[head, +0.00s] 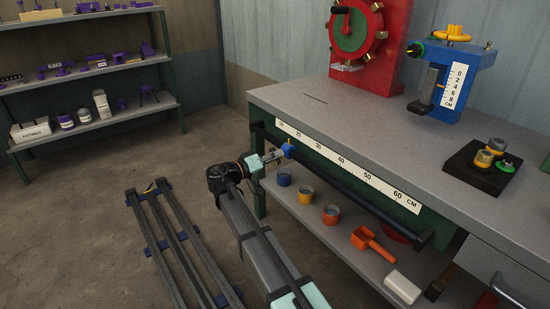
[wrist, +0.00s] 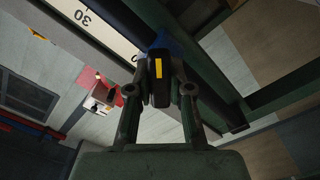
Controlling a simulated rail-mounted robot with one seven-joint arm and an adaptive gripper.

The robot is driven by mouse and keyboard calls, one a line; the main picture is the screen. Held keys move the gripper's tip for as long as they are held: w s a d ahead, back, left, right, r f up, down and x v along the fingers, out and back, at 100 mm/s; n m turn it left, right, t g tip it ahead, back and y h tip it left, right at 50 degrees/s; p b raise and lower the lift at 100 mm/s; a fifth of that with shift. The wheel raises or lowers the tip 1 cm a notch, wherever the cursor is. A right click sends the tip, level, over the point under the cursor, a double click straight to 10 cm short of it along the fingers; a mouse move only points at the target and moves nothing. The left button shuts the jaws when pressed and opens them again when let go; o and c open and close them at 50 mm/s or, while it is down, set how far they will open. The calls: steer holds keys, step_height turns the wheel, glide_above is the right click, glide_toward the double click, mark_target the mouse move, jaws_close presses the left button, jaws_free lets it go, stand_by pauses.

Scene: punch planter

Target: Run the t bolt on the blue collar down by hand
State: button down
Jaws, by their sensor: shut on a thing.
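The blue collar (head: 288,150) sits on the dark bar (head: 352,194) along the bench's front, near the low-number end of the scale. It also shows in the wrist view as a blue patch (wrist: 164,42) just beyond my fingertips, partly hidden. The t bolt (wrist: 158,70) looks black with a yellow stripe and stands between my fingers at the collar. My gripper (wrist: 160,88) is shut on it. In the head view my gripper (head: 277,155) reaches the collar from the left; the t bolt is too small there to make out clearly.
A white centimetre scale (head: 346,167) runs above the bar. Blue, yellow and orange cups (head: 330,215), an orange scoop (head: 372,243) and a white block (head: 403,287) are on the lower shelf. A rail frame (head: 177,245) lies on the floor at left.

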steer(key=c, duration=1)
jaws_free()
steer(key=shift+c, duration=0.2)
steer(key=v, duration=1.2)
steer(key=v, duration=1.2)
